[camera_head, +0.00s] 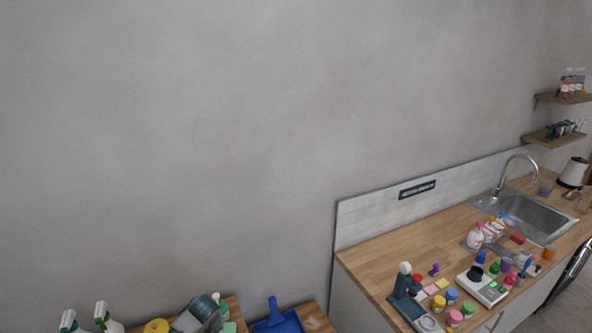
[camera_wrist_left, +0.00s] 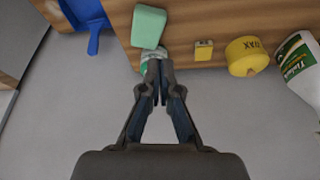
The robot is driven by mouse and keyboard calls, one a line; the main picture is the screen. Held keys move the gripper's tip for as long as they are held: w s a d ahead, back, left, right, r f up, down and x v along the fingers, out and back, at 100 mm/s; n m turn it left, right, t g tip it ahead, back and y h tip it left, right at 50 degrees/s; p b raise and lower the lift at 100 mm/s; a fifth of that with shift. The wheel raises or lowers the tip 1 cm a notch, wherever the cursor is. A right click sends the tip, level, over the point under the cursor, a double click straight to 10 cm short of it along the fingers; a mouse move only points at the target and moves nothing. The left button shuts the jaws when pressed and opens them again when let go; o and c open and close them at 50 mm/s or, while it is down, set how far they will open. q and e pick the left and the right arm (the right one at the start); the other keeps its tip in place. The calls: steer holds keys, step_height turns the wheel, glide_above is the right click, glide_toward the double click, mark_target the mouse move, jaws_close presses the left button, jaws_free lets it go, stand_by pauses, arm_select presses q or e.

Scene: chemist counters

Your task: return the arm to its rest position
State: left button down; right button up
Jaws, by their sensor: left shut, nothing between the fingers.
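My left gripper (camera_wrist_left: 160,68) shows in the left wrist view. Its two fingertips are together with nothing between them. They are in front of the edge of a wooden surface (camera_wrist_left: 185,20), over a white and green item (camera_wrist_left: 152,54) that they partly hide. A green sponge (camera_wrist_left: 148,25) lies just beyond the tips. In the head view a grey rounded form at the bottom edge may be part of my left arm, but I cannot tell. My right gripper is in neither view.
A blue dustpan (camera_wrist_left: 90,18), a small yellow box (camera_wrist_left: 204,50), a yellow wax tin (camera_wrist_left: 247,57) and a white bottle (camera_wrist_left: 302,65) are near the gripper. Spray bottles (camera_head: 106,318) stand at the lower left. A crowded counter (camera_head: 375,261) with a sink (camera_head: 535,215) is at right.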

arm_select(q)
steer(key=s+d+f+m+h, duration=0.25)
steer(key=s+d+f, duration=0.35)
steer(key=s, duration=0.4)
steer(key=s+d+f+m+h, duration=0.1)
steer(key=s+d+f+m, duration=0.25)
steer(key=s+d, duration=0.5)
steer(key=s+a+y, duration=0.1)
steer(key=s+a, duration=0.4)
steer(key=s, duration=0.5)
steer(key=s+a+y, duration=0.1)
steer(key=s+a, duration=0.4)
steer(key=s, duration=0.5)
step_height(320, 180, down, 28)
steer(key=g+b, duration=0.2)
steer(key=b, duration=0.3)
steer(key=s+a+f+b, duration=0.1)
steer(key=s+f+b, duration=0.1)
steer(key=s+f, duration=0.7)
steer(key=s+a+f+g+b, duration=0.1)
steer(key=s+f+b, duration=0.1)
steer(key=s+f, duration=0.8)
step_height(320, 180, down, 4)
steer(key=shift+s+a+f, duration=0.15)
steer(key=shift+a+f, duration=0.05)
steer(key=shift+a, duration=0.05)
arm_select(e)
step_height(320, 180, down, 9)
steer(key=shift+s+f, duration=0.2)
